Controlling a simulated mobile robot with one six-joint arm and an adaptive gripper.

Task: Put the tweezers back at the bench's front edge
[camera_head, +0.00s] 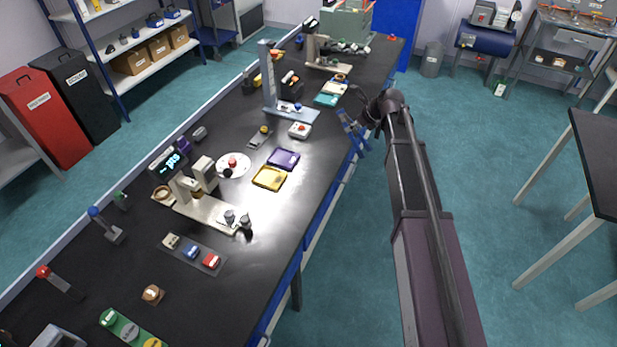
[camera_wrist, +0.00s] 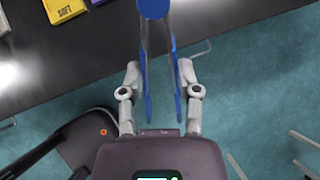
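The blue tweezers show in the wrist view (camera_wrist: 153,9) as two prongs joined at the far end, lying between my fingers. They also show in the head view (camera_head: 346,121) just off the bench's front edge. My gripper (camera_wrist: 160,72) has its two grey fingers against the outer sides of the prongs. In the head view my gripper (camera_head: 359,122) is beside the front edge of the black bench (camera_head: 268,228), on its far half. Whether the tweezers touch the bench is hard to tell.
Purple (camera_head: 284,159) and yellow (camera_head: 269,178) trays lie near the bench's front. A blue-grey stand (camera_head: 268,85) and a teal-and-cream item (camera_head: 328,97) stand farther along. The front strip is mostly bare. A black-topped table (camera_head: 597,150) stands at right, across open floor.

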